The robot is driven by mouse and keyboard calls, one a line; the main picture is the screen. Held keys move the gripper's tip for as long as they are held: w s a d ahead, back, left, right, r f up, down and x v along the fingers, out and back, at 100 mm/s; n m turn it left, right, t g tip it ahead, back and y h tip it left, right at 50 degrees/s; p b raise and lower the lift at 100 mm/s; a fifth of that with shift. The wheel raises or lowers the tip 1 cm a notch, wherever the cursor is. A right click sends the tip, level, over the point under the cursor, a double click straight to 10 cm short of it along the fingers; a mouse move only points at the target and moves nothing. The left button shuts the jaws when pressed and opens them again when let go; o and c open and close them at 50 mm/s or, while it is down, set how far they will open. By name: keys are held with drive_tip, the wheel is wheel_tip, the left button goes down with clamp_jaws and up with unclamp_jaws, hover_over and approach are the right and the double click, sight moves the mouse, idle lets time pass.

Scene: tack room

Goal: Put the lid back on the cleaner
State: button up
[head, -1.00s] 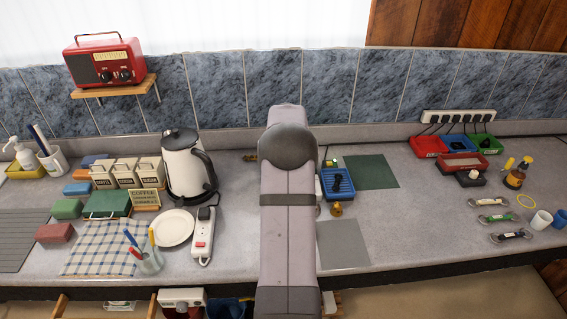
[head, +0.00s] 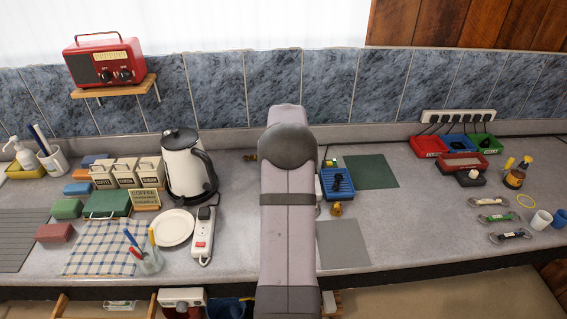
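An amber bottle (head: 515,178) with yellow at its top stands at the right of the counter; it may be the cleaner, but no label is readable. A small yellow-topped piece (head: 508,163) shows close beside it; I cannot tell whether it is a lid. A small brass-coloured item (head: 336,209) lies just right of my arm, below a blue tray (head: 350,190) holding black pieces. My arm reaches up the middle of the view, and my gripper is hidden behind it. No separate lid can be made out for certain.
Red bin (head: 429,146), white cup (head: 541,220) and several clip-like tools are at the right. A green mat (head: 371,171) and grey mat (head: 343,244) are bare.

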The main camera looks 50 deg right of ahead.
drive_tip(key=shift+f, duration=0.3)
drive_tip(key=shift+r, duration=0.35)
drive_tip(key=shift+r+p, duration=0.35)
drive_tip(key=shift+f, duration=0.4)
idle(2.0)
drive_tip(key=shift+r, duration=0.35)
drive_tip(key=shift+r, duration=0.25)
drive_tip(key=shift+f+b, duration=0.3)
drive_tip(key=shift+f, duration=0.55)
idle(1.0)
drive_tip(key=o, duration=0.8)
